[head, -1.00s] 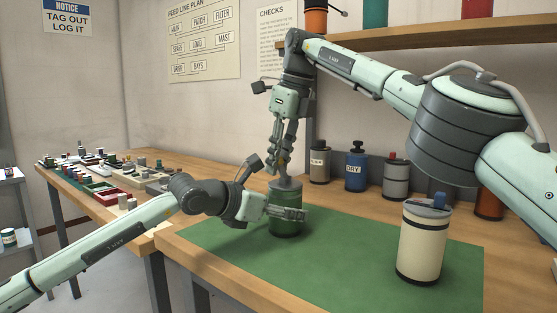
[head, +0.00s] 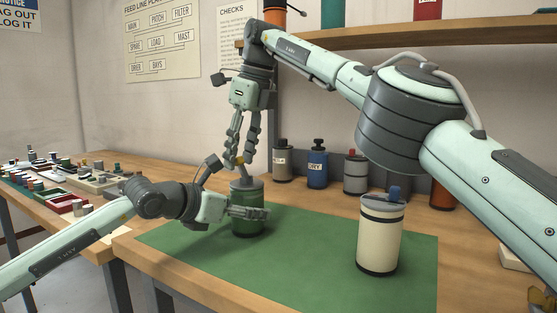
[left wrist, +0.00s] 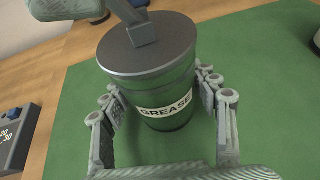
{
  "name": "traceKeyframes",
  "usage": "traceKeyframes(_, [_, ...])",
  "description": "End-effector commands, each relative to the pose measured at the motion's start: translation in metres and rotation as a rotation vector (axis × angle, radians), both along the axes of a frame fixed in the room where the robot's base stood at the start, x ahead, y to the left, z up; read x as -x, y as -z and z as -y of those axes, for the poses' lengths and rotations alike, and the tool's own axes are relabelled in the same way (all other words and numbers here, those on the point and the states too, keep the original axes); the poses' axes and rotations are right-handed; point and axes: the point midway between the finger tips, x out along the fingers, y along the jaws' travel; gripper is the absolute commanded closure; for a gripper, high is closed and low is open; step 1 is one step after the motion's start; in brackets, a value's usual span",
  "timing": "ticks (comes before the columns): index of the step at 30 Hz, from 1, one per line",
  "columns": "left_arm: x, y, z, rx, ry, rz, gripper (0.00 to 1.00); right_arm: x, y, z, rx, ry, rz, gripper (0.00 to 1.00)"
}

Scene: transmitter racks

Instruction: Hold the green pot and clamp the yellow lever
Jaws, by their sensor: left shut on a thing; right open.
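The green pot (head: 246,226) stands upright on the green mat, with a grey lid on top. My left gripper (head: 250,212) is shut around its side. In the left wrist view the pot (left wrist: 165,75) shows its GREASE label, with finger pads on both sides. My right gripper (head: 239,160) is above the lid, pointing down, with its fingers spread. A small yellow part, apparently the yellow lever (head: 240,159), shows between its fingertips. Whether the fingers touch it cannot be told. In the left wrist view a grey block stands on the lid; no yellow shows there.
A cream canister (head: 380,238) with a blue top part stands at right on the green mat (head: 310,265). Several canisters line the back wall, among them a blue one (head: 317,168). Trays of small parts (head: 70,207) lie at left. A wooden shelf (head: 400,38) hangs above.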

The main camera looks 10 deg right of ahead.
Motion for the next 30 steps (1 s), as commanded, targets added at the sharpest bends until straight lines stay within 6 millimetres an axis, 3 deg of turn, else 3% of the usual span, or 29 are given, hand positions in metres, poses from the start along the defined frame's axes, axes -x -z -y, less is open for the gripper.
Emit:
traceKeyframes(11, [0.0, 0.0, -0.001, 0.0, -0.001, 0.0, 0.85, 0.014, 0.002, 0.021, 0.001, -0.001, -0.002, 0.59])
traceKeyframes(24, [0.0, 0.0, -0.001, -0.001, -0.002, 0.0, 0.85, 0.056, 0.002, 0.079, -0.001, 0.0, -0.001, 0.59])
traceKeyframes(30, [0.0, 0.0, -0.001, -0.001, -0.002, 0.0, 0.85, 0.068, 0.002, 0.094, 0.0, 0.0, -0.001, 0.59])
